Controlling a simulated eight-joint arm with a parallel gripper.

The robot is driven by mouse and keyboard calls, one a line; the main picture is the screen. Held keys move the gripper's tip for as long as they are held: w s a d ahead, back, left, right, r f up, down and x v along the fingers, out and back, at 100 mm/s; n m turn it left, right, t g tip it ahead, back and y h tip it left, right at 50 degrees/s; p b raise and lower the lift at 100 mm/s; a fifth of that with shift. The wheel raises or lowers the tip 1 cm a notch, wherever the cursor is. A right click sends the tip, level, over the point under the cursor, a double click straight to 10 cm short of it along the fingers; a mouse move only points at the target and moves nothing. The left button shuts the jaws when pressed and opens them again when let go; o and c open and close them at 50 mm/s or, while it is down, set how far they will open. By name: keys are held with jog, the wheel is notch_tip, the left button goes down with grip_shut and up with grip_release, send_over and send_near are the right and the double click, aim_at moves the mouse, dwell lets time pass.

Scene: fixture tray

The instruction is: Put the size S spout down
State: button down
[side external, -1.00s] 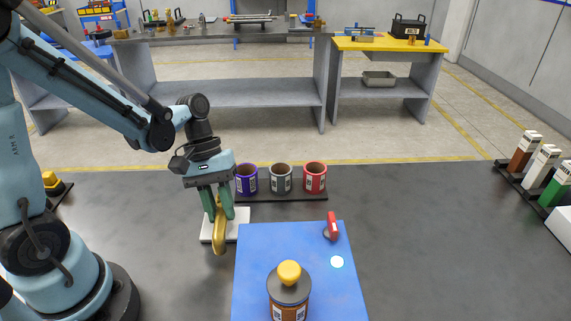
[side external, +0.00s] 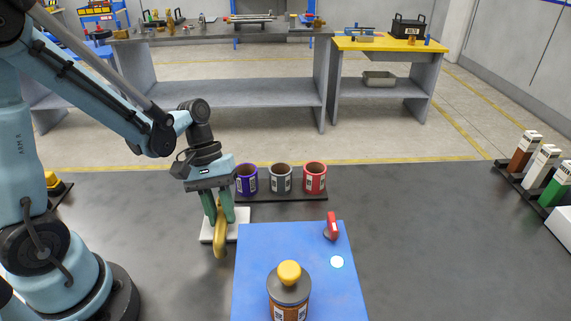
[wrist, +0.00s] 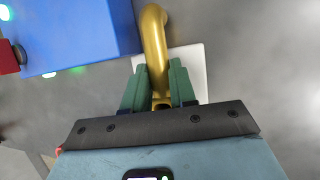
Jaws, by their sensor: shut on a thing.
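The spout is a curved golden-yellow tube (side external: 219,240). My gripper (side external: 219,216) has its green fingers shut on it, over a white square plate (side external: 207,234) on the dark table. In the wrist view the spout (wrist: 154,40) runs up between the fingers (wrist: 160,95) and curves left, with the white plate (wrist: 192,62) below. I cannot tell whether the spout touches the plate. No size mark on the spout is readable.
Purple (side external: 246,180), grey (side external: 281,179) and red (side external: 315,178) cups stand behind. Free table lies to the right.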

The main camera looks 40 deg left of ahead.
jog(key=shift+f, duration=0.1)
jog(key=c, duration=0.8)
grip_release()
jog(key=r+m+t+y, duration=0.1)
jog(key=r+m+t, duration=0.1)
jog(key=r+t, duration=0.1)
jog(key=w+a+r+m+t+y, duration=0.1)
jog(key=r+m+t+y, duration=0.1)
jog(key=r+m+t, duration=0.1)
jog(key=r+m+t+y, duration=0.1)
jog(key=r+m+t, duration=0.2)
jog(key=r, duration=0.2)
jog(key=shift+w+a+y, duration=0.25)
jog(key=shift+a+y, duration=0.05)
jog(key=shift+a, duration=0.05)
